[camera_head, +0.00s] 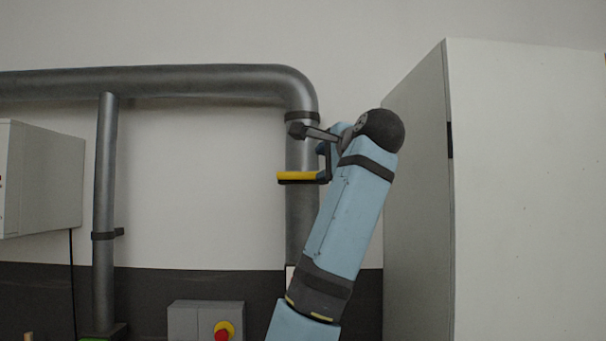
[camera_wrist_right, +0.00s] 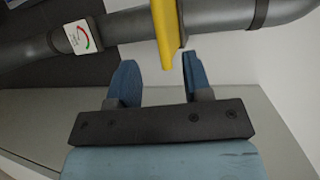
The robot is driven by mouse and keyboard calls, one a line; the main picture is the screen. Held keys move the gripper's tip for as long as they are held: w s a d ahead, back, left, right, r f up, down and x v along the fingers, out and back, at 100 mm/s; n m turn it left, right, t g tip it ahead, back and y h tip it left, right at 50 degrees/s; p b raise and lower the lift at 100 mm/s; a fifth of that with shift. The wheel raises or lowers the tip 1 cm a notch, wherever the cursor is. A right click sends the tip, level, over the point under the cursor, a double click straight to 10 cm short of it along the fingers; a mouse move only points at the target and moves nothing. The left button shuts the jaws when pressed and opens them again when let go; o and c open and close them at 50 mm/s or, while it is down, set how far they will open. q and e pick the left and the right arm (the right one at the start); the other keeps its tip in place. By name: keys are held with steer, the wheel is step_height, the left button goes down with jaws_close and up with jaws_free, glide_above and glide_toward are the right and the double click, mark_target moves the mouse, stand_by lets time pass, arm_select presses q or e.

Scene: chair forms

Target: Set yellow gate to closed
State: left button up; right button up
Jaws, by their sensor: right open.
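The yellow gate handle (camera_head: 297,176) is a short bar lying level across the vertical grey pipe in the head view. In the right wrist view the yellow handle (camera_wrist_right: 164,32) runs down from the top edge, and its end shows between my fingertips. My right gripper (camera_wrist_right: 157,64) is open, with two blue fingers apart and nothing clearly gripped. In the head view my right gripper (camera_head: 322,149) is close to the handle, partly hidden by my own wrist. I cannot tell whether a finger touches the handle. My left gripper is not in view.
The grey pipe (camera_head: 302,225) bends left along the wall. A label with a red and green arc (camera_wrist_right: 82,36) is on the pipe. A tall pale cabinet (camera_head: 530,190) stands right of my arm. A grey box with a red and yellow button (camera_head: 183,322) is low, left of the pipe.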

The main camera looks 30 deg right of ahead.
mark_target(305, 174)
steer(key=p+x, duration=0.3)
steer(key=x, duration=0.7)
steer(key=shift+w+f, duration=0.15)
steer(key=shift+w, duration=0.35)
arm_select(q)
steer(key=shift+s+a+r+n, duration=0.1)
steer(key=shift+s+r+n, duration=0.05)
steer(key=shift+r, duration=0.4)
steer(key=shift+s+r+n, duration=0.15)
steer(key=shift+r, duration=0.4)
arm_select(e)
steer(key=shift+w, duration=0.1)
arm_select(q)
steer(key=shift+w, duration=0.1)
arm_select(e)
steer(key=shift+c, duration=0.8)
jaws_close()
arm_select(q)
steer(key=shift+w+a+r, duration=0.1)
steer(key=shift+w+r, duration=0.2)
